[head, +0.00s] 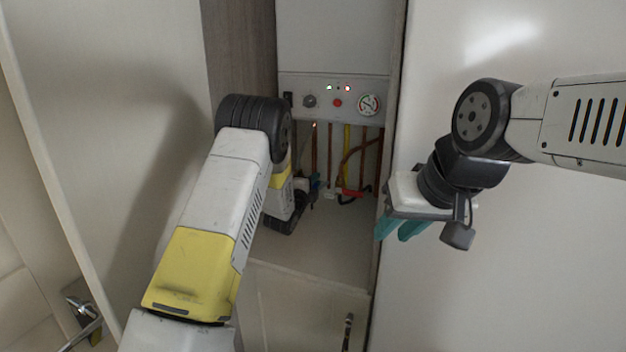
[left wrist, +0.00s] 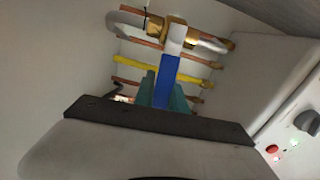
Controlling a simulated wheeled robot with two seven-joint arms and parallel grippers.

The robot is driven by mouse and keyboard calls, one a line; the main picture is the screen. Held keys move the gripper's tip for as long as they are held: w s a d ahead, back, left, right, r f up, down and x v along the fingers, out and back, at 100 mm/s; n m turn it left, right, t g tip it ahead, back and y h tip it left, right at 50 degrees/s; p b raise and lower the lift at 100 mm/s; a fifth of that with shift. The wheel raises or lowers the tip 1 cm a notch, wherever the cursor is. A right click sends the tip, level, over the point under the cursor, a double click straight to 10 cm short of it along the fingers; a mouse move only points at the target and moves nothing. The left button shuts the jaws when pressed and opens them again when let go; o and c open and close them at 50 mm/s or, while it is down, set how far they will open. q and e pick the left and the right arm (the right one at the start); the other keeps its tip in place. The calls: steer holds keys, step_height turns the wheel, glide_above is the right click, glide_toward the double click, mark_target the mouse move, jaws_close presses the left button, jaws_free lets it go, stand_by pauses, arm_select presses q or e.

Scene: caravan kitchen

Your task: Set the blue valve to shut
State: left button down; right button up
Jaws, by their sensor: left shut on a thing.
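The blue valve shows in the left wrist view as a brass body (left wrist: 178,31) with a blue lever (left wrist: 165,80). The lever has a pale end at the body and lies roughly crosswise to the pipes in that view. My left gripper (left wrist: 164,93) is shut on the lever, with a teal finger on each side of it. In the head view my left gripper (head: 312,186) is inside the cupboard by the pipes, and my wrist partly hides it and the valve. My right gripper (head: 401,229) hangs empty in front of the right-hand panel, its teal fingers apart.
A yellow pipe (head: 347,143) and several copper pipes run down. A red lever (head: 352,193) sits right of my left gripper. The cupboard floor (head: 320,245) is clear in front.

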arm_select(q)
steer(key=shift+f+m, duration=0.4)
steer(key=c, duration=1.4)
jaws_free()
steer(key=shift+o, duration=0.2)
steer(key=shift+r, duration=0.1)
steer(key=v, duration=0.8)
